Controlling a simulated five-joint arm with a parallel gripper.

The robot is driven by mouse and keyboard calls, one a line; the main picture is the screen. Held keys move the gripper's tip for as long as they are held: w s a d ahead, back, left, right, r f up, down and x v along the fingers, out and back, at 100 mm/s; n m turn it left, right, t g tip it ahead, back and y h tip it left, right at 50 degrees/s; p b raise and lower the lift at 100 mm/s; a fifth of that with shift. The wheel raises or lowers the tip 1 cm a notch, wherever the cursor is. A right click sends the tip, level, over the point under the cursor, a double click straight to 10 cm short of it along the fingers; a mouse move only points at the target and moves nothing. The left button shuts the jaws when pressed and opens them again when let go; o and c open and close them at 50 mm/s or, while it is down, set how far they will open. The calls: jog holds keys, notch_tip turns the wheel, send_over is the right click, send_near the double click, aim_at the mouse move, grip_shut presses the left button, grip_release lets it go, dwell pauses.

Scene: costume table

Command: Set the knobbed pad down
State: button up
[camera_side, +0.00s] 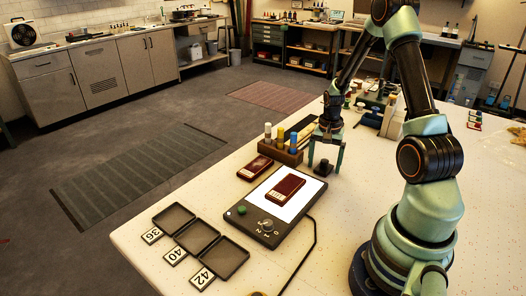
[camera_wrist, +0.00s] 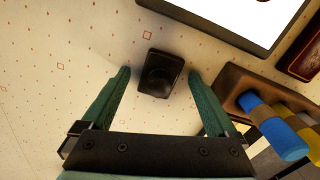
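The knobbed pad (camera_wrist: 160,75) is a small black rounded square with a dark round knob on top. In the wrist view it lies on the speckled white table between my fingertips, with a visible gap on each side. It also shows in the side view (camera_side: 322,167), small and dark between the fingers and beside the lit tablet. My gripper (camera_side: 324,160) points down over it. Its green fingers (camera_wrist: 159,78) are spread open and hold nothing.
A lit tablet (camera_side: 262,227) with a dark red case (camera_side: 286,189) on its screen is left of the pad. A wooden block with coloured cylinders (camera_side: 279,154) stands close by. Another dark red case (camera_side: 255,168) and black trays (camera_side: 224,256) lie further left.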

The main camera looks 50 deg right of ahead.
aim_at(324, 161)
notch_tip(324, 161, up, 12)
jog(key=a+r+n+t, duration=0.2)
jog(key=a+r+n, duration=0.2)
jog(key=a, duration=0.4)
jog(key=a+r+n+t, duration=0.1)
jog(key=a+r+n, duration=0.3)
jog(key=a, duration=0.5)
jog(key=s+a+r+n+t, duration=0.1)
jog(key=a+r+n+t, duration=0.1)
jog(key=a+r+n, duration=0.2)
jog(key=a+n, duration=0.3)
jog(key=a, duration=0.2)
jog(key=shift+r+t, duration=0.25)
jog(key=shift+t, duration=0.05)
